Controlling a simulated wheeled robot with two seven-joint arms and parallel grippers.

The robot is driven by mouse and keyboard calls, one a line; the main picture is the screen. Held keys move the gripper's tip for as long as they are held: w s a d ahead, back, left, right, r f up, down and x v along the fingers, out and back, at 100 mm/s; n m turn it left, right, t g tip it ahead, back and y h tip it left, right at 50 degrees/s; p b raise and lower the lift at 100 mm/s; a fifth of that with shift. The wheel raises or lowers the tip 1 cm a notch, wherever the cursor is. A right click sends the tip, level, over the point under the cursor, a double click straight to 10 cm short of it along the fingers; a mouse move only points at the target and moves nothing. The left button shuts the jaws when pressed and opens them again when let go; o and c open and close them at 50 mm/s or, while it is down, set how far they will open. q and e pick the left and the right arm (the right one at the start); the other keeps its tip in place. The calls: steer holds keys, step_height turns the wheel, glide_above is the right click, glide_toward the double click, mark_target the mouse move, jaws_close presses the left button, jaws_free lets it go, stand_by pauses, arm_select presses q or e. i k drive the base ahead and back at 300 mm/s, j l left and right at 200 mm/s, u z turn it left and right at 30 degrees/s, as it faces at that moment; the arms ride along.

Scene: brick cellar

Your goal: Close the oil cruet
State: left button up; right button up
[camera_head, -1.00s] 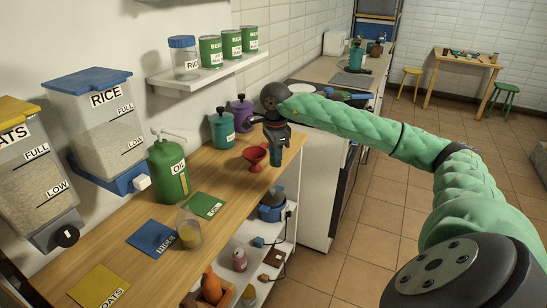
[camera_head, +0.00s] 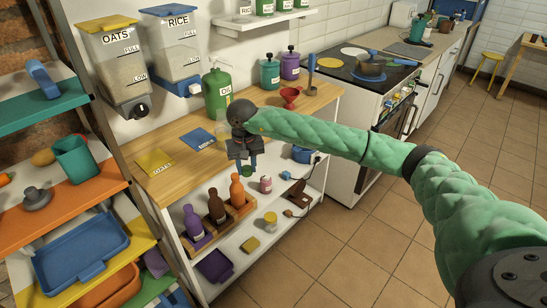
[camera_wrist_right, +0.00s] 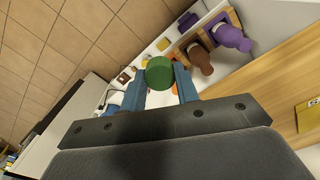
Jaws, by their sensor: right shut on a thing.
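My right gripper (camera_head: 246,166) points down in front of the counter's front edge, above the lower shelf. It is shut on a small round green lid (camera_head: 246,172). In the right wrist view the green lid (camera_wrist_right: 160,72) sits between the two blue fingertips (camera_wrist_right: 161,80). A clear glass vessel (camera_head: 222,131), seemingly the oil cruet, stands on the counter, left of and behind the gripper. The arm partly hides it, and its mouth is hard to make out. A green can marked OIL (camera_head: 217,96) stands behind it. My left gripper is not in view.
Blue (camera_head: 199,139) and yellow (camera_head: 155,161) label mats lie on the counter at left. A red funnel (camera_head: 290,95) stands at right. Below, the shelf holds a crate of bottles (camera_head: 217,212). Rice and oats dispensers (camera_head: 170,45) hang on the wall.

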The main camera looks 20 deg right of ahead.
mark_target(223, 131)
steer(key=i+l, duration=0.15)
steer(key=l, duration=0.75)
steer(key=i+l+u, duration=0.15)
steer(key=l, duration=1.6)
steer(key=i+u, duration=0.05)
